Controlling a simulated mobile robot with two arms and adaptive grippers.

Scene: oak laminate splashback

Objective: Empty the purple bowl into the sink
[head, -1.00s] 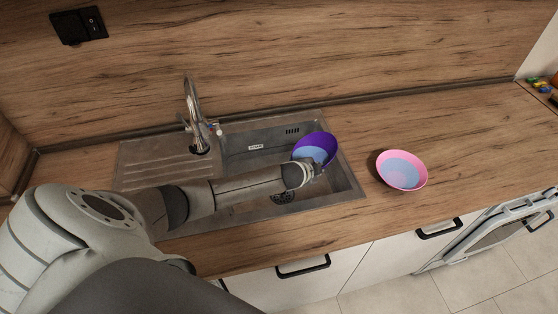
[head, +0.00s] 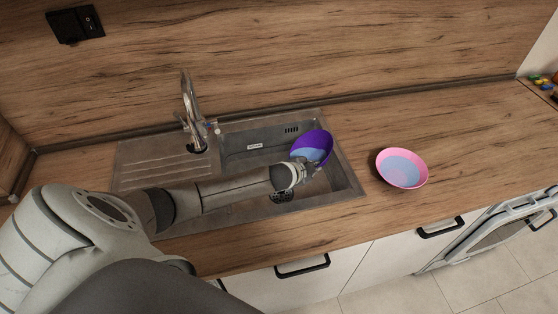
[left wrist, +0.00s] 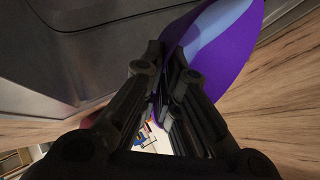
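The purple bowl (head: 323,139) is over the right part of the sink (head: 233,146) basin, tilted, with light blue inside it. In the left wrist view the purple bowl (left wrist: 242,55) shows at the upper right, steeply slanted. My left gripper (head: 312,167) reaches in from the left and is shut on the near rim of the bowl. In the left wrist view the fingers of my left gripper (left wrist: 168,68) pinch the bowl's wall. No stream or loose contents show falling from it. My right gripper is not in view.
A pink bowl (head: 416,183), light blue inside, stands on the wooden counter right of the sink. The chrome tap (head: 189,105) rises behind the sink, left of the basin. The drain (head: 282,196) lies in the basin.

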